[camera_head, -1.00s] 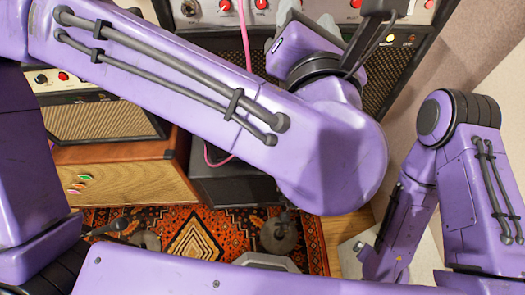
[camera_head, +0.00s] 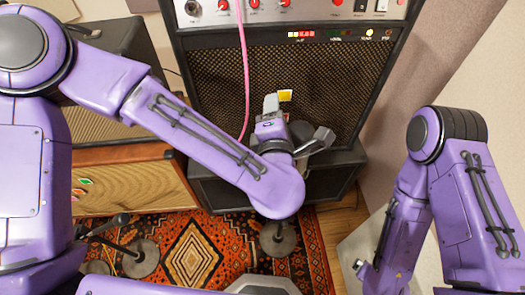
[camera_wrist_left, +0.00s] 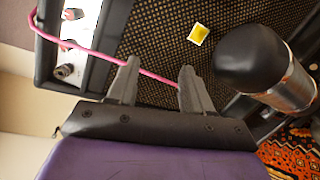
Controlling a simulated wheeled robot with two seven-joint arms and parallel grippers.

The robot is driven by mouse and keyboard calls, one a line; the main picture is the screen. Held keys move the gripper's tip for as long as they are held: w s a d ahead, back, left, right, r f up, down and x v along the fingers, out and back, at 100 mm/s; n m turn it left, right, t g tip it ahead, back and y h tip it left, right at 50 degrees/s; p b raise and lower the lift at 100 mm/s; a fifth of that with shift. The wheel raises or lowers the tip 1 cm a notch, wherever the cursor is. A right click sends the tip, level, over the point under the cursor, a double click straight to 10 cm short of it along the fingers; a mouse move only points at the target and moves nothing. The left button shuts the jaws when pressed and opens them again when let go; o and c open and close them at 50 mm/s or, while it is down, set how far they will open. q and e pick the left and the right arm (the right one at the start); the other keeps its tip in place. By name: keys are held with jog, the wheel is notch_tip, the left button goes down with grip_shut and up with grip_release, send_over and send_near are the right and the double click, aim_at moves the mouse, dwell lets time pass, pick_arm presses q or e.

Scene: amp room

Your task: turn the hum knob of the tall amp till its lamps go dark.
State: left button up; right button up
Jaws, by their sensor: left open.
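The tall amp (camera_head: 240,60) stands at the back with its control panel (camera_head: 305,10) cut by the top edge. Several red knobs show on the panel, such as a red knob (camera_head: 254,3); I cannot read which is hum. Below it a red display (camera_head: 302,34) and a yellow lamp (camera_head: 368,32) are lit; a green lamp (camera_head: 335,34) looks dim. My left gripper (camera_head: 270,106) is in front of the grille, well below the knobs. In the left wrist view its two fingers (camera_wrist_left: 157,82) are apart with nothing held. My right gripper is out of sight.
A pink cable (camera_head: 243,70) hangs down the amp's front and passes behind my left fingers. A black-capped silver cylinder (camera_wrist_left: 295,85) is close right of them in the wrist view. A smaller amp and an orange cabinet (camera_head: 130,185) stand left. Stand bases (camera_head: 278,240) rest on the patterned rug (camera_head: 195,250).

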pick_arm(q)
notch_tip(320, 180, down, 11)
jog(key=a+m+g+b, duration=0.1)
jog(key=a+m, duration=0.1)
jog(key=m, duration=0.1)
jog(key=shift+s+a+f+m+g+h, duration=0.2)
jog(key=shift+a+m+g+h, duration=0.1)
jog(key=shift+a+m+g, duration=0.1)
dwell(0.6)
